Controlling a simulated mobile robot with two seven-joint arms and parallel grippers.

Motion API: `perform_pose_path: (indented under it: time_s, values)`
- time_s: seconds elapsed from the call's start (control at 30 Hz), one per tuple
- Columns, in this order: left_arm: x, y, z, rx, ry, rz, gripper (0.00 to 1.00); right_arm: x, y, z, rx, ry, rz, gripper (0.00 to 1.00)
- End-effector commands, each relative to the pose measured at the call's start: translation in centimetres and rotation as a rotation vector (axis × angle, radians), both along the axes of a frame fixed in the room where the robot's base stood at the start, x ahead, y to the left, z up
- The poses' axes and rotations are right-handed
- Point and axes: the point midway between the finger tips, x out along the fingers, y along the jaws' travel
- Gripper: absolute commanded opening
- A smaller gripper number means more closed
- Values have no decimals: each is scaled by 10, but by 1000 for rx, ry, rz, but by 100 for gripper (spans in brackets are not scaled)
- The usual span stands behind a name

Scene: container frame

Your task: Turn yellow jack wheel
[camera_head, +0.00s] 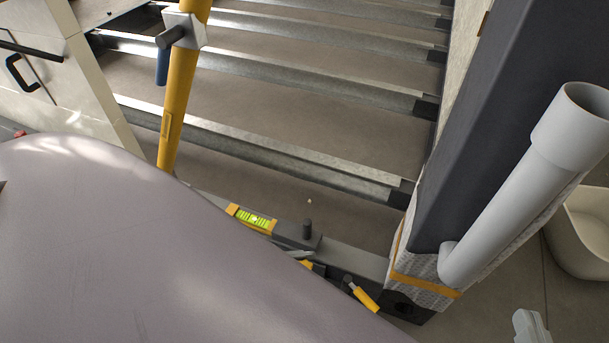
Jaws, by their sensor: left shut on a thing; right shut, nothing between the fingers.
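Yellow parts of what looks like the jack wheel show low in the middle of the head view: a small yellow piece (307,264) and a yellow handle (362,296) on a dark shaft. A pale tip between them and the spirit level looks like my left gripper (299,254). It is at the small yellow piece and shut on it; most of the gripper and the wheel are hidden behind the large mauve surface. A pale grey part at the bottom right edge looks like my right gripper (530,328). It is shut, empty and apart from the wheel, partly cut off.
A spirit level (254,220) lies on the dark frame beam, beside an upright peg (307,230). A yellow post (181,90) stands at left. Metal crossbars (270,148) span the back. A dark padded post (480,130) and grey pipe (520,195) rise at right. A smooth mauve surface (150,260) blocks the lower left.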

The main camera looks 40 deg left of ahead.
Motion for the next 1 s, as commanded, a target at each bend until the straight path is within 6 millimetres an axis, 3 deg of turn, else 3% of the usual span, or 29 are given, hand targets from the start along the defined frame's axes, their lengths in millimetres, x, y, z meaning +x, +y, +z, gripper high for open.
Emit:
perform_pose_path:
  time_s: [0.27,0.3,0.37,0.67,1.0]
  values:
    - [3,-2,4,-11,-9,-2,20,0,0,1,0,0,0,0]
    - [3,-2,4,-11,-9,-2,53,0,0,1,0,0,0,0]
    - [3,-2,4,-9,-8,-2,71,0,0,1,0,0,0,0]
    - [-1,1,1,-2,-2,-2,71,0,0,0,0,0,-1,0]
    - [-32,37,1,-3,-3,-2,71,0,0,-1,0,1,-1,0]
